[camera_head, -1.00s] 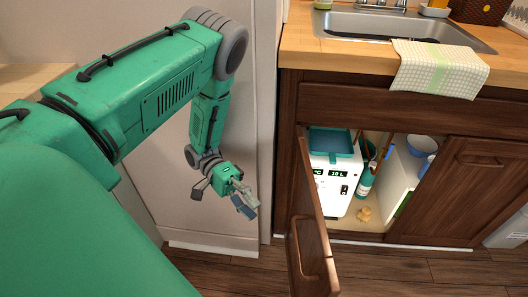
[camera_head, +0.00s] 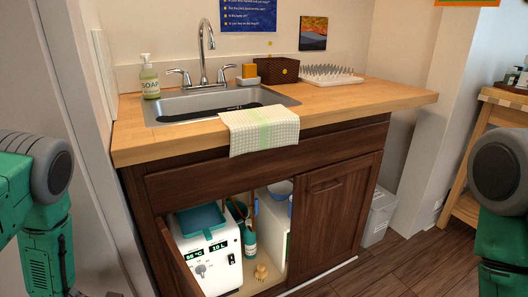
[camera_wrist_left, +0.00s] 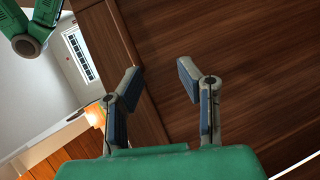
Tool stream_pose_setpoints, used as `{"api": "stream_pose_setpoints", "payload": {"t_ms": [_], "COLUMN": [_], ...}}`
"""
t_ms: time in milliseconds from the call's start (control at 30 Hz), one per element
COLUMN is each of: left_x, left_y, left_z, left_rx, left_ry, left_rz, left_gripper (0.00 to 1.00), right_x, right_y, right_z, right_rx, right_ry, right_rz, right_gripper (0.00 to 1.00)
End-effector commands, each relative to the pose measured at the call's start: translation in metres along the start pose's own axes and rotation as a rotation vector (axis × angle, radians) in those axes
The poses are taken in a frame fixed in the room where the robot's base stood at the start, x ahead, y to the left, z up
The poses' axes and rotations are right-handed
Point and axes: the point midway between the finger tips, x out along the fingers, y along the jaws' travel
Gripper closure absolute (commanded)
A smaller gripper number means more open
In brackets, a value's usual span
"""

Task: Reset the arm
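My left arm comes in at the left edge of the head view, with its lower links hanging down to the bottom edge. My left gripper (camera_wrist_left: 160,80) shows in the left wrist view. Its two fingers are spread apart with nothing between them, against brown wood that seems to be floor or cabinet; I cannot tell which. My right arm shows at the right edge of the head view, bent downward. Its gripper is out of the picture.
The sink cabinet (camera_head: 230,181) has its left door (camera_head: 180,264) open. Inside stand a white appliance (camera_head: 212,262) and a teal bottle (camera_head: 250,243). A checked towel (camera_head: 262,130) hangs over the counter edge. A wooden shelf (camera_head: 505,97) stands right. Floor is free at lower right.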

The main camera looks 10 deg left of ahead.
Motion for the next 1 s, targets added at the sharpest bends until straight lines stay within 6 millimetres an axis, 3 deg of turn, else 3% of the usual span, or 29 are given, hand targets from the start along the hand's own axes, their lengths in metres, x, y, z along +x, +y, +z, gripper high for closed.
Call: {"api": "stream_pose_setpoints", "payload": {"t_ms": [100, 267, 367, 500, 767, 900, 1000], "left_x": [0.028, 0.038, 0.032, 0.014, -0.022, -0.026, -0.027], "left_y": [-0.020, -0.055, -0.074, -0.087, -0.072, -0.037, -0.021], "left_z": [-0.010, 0.003, 0.031, 0.084, 0.191, 0.176, 0.169], "left_rx": [0.102, 0.171, 0.170, 0.130, 0.003, 0.057, 0.086], "left_ry": [0.179, 0.298, 0.279, 0.165, -0.152, -0.158, -0.160], "left_rz": [-0.178, -0.515, -0.740, -1.000, -1.291, -1.298, -1.299], "left_gripper": [0.68, 0.68, 0.68, 0.68, 0.68, 0.68, 0.68], "right_x": [0.000, 0.000, 0.000, 0.000, 0.000, -0.035, -0.050], "right_y": [0.000, 0.000, 0.000, 0.000, 0.000, 0.000, 0.001], "right_z": [0.000, 0.000, 0.000, 0.000, 0.000, -0.002, -0.003], "right_rx": [0.000, 0.000, 0.000, 0.000, 0.000, 0.000, 0.000], "right_ry": [0.000, -0.001, -0.001, -0.001, -0.001, -0.001, 0.001], "right_rz": [0.000, 0.000, 0.000, 0.000, 0.000, 0.000, 0.000], "right_gripper": [0.60, 0.60, 0.60, 0.60, 0.60, 0.60, 0.60]}}
